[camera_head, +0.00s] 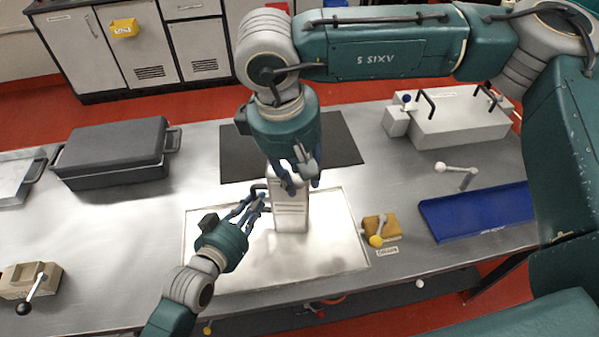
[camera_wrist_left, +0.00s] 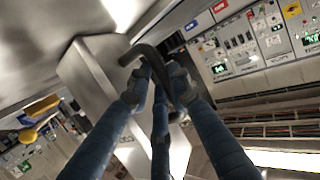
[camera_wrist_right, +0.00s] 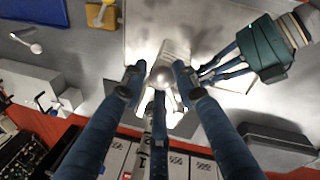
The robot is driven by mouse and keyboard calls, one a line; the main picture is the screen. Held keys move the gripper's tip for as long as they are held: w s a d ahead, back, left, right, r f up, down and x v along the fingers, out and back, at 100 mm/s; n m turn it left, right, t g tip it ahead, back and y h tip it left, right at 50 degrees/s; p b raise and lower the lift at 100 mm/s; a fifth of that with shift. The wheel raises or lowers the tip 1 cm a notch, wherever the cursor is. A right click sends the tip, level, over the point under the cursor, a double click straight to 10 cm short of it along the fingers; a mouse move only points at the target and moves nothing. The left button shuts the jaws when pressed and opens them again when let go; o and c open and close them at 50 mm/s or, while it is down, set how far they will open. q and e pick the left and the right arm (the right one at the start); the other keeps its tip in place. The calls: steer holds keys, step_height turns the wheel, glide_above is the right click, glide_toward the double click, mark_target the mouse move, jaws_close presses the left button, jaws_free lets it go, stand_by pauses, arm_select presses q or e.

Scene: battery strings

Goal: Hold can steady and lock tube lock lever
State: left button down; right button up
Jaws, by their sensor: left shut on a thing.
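The can (camera_head: 291,215) is a pale metal, box-like container standing upright on the bright tray at the middle of the bench. My left gripper (camera_head: 254,203) is at its left side, shut on the can's dark bent handle, which crosses between the fingers in the left wrist view (camera_wrist_left: 148,58). My right gripper (camera_head: 305,180) points down over the can's top, fingers spread. In the right wrist view a round pale knob (camera_wrist_right: 161,77), apparently the lock lever's end, lies between its fingertips; I cannot tell whether they touch it. The fingers hide much of the can's top.
The shallow tray (camera_head: 215,278) lies around the can. A yellow block with a knob lever (camera_head: 380,228) and a blue tray (camera_head: 475,215) are to the right. A grey case (camera_head: 112,150) is at the left, a white lidded box (camera_head: 450,120) at the back right.

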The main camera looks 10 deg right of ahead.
arm_select(q)
steer(key=shift+s+f, duration=0.1)
steer(key=shift+f, duration=0.35)
arm_select(e)
steer(key=shift+o, duration=1)
steer(key=shift+w+d, duration=0.1)
steer(key=shift+r, duration=0.2)
step_height(320, 180, up, 11)
steer(key=s+a, duration=0.1)
steer(key=a, duration=0.1)
steer(key=shift+s+r, duration=0.2)
steer(key=shift+s, duration=0.15)
arm_select(q)
steer(key=c, duration=1.7)
jaws_free()
steer(key=shift+f, duration=0.1)
steer(key=shift+o, duration=0.9)
steer(key=shift+r, duration=0.2)
arm_select(e)
steer(key=shift+w, duration=0.1)
